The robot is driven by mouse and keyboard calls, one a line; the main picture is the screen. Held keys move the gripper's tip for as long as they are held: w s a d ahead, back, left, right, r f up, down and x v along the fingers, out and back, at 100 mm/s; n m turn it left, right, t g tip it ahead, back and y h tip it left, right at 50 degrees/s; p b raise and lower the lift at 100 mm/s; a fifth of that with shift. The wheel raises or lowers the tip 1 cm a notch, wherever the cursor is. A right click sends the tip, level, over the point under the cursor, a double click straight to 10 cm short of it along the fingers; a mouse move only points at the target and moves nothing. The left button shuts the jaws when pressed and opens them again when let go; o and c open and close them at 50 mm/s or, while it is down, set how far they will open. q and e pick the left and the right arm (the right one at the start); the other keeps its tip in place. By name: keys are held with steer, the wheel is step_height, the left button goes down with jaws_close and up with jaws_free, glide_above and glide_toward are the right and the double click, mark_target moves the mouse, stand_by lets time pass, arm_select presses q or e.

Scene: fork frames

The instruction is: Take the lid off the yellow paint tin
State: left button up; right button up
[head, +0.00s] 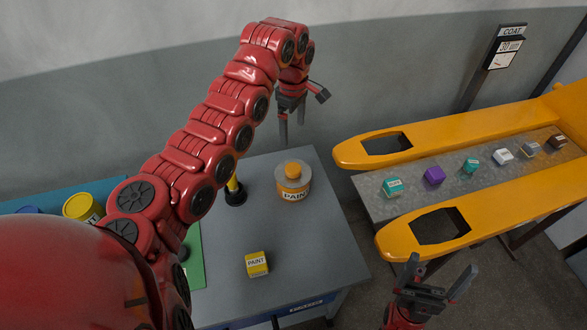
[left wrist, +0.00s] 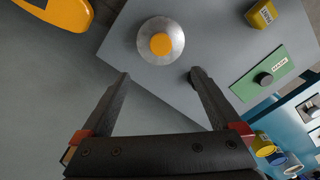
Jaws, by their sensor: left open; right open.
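An orange-yellow paint tin (head: 294,194) marked PAINT stands upright on the grey table. Its grey round lid (head: 304,176) with an orange knob (head: 292,169) is on top. In the left wrist view the lid (left wrist: 147,58) and knob (left wrist: 161,44) lie just beyond the fingertips. My left gripper (head: 292,133) is open and empty, above and behind the tin in the head view, fingers pointing down. My right gripper (head: 442,262) is open and empty at the lower right, away from the tin.
A yellow PAINT box (head: 257,263) sits near the front of the grey table (head: 315,235). A yellow tin (head: 82,207) is far left.

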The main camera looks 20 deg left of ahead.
arm_select(q)
steer(key=p, duration=0.1)
glide_above(293, 168)
steer(key=f, duration=1)
steer(key=shift+w+f, duration=0.1)
steer(key=shift+w, duration=0.15)
steer(key=f+p, duration=0.3)
steer(key=f, duration=0.1)
steer(key=shift+s, duration=0.25)
steer(key=shift+f+p, duration=0.35)
steer(key=shift+f, duration=0.4)
steer(key=c, duration=1.5)
steer(key=shift+o, duration=0.2)
steer(key=shift+w+r, duration=0.1)
steer(key=shift+r, duration=0.05)
